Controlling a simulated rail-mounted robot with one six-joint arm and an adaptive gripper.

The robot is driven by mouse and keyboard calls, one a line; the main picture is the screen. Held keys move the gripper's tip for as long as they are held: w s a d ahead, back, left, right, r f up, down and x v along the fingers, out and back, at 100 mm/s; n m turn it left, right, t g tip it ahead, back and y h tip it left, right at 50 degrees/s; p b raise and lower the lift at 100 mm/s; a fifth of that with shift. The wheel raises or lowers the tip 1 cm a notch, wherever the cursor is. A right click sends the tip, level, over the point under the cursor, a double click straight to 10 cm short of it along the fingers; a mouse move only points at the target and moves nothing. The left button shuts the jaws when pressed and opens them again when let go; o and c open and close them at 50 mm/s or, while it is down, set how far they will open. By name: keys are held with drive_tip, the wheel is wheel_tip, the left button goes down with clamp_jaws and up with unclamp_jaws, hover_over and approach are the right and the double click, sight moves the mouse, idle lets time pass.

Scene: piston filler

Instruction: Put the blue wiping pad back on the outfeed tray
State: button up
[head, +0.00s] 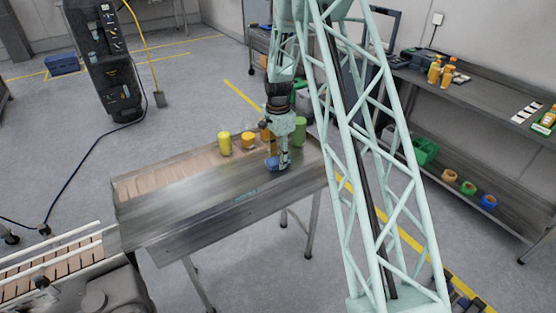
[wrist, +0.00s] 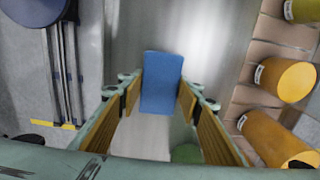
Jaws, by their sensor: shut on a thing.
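The blue wiping pad (wrist: 161,82) is a flat blue block between the two yellow-padded fingers of my gripper (wrist: 158,100) in the wrist view. In the head view my gripper (head: 278,163) points down over the right part of the grey metal outfeed tray (head: 190,205). The pad (head: 273,164) shows there as a small blue patch at the fingertips. My gripper is shut on the pad. The pad is low, close to the tray surface; I cannot tell whether it touches. Part of the pad is hidden behind the gripper in the head view.
A yellow container (head: 224,144), an orange one (head: 248,141) and a green one (head: 299,131) stand along the tray's back edge, near my gripper. The tray's middle and left are clear. A shelf bench (head: 480,105) with bottles stands right. A conveyor (head: 60,262) lies front left.

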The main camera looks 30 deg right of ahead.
drive_tip(key=shift+f, duration=0.1)
drive_tip(key=o, duration=0.8)
drive_tip(key=shift+o, duration=0.2)
wheel_tip(320, 180, up, 12)
drive_tip(key=p, duration=0.1)
idle(0.4)
drive_tip(key=shift+r, duration=0.2)
idle(0.3)
